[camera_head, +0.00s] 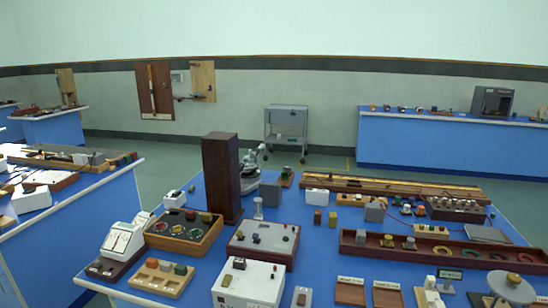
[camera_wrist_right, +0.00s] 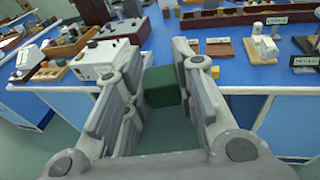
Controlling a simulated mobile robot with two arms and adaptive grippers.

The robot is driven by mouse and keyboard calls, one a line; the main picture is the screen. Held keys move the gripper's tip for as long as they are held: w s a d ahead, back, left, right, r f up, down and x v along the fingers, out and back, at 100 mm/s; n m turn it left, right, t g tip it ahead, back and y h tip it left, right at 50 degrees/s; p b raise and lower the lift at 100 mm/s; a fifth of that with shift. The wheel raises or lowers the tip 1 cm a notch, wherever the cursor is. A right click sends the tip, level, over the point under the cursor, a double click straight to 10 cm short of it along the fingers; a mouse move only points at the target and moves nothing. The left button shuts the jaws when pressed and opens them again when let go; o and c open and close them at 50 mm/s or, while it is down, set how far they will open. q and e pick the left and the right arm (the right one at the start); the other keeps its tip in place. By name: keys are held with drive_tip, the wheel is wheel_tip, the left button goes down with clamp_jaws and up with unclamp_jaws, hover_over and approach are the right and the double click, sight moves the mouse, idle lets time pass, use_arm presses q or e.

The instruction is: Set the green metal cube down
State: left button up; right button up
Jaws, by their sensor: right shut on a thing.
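The green metal cube (camera_wrist_right: 162,86) is dark green and sits between the fingers of my right gripper (camera_wrist_right: 158,62) in the right wrist view. The gripper is shut on it, and the cube appears near the bench's front edge; its height above the bench is hard to tell. The head view shows neither of my grippers. The blue bench (camera_head: 325,240) fills the lower part of the head view.
Two flat brown wooden plates (camera_head: 350,291) (camera_head: 386,294) lie near the front. A white instrument box (camera_head: 248,286) and a wooden block holder (camera_head: 160,279) stand left of them. A long dark rack (camera_head: 445,257) lies behind. Small bare blue patches show between items.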

drive_tip(key=w+d+f+m+h+p, duration=0.1)
drive_tip(key=w+d+f+m+h, duration=0.1)
drive_tip(key=d, duration=0.9)
drive_tip(key=w+d+f+m+g+h+p, duration=0.1)
drive_tip(key=w+d+f+m+h, duration=0.2)
drive_tip(key=w+d+f, duration=0.4)
drive_tip(key=w+d+h, duration=0.1)
drive_tip(key=d, duration=0.3)
drive_tip(key=shift+g+h, duration=0.3)
drive_tip(key=shift+h, duration=0.1)
drive_tip(key=shift+w, duration=0.1)
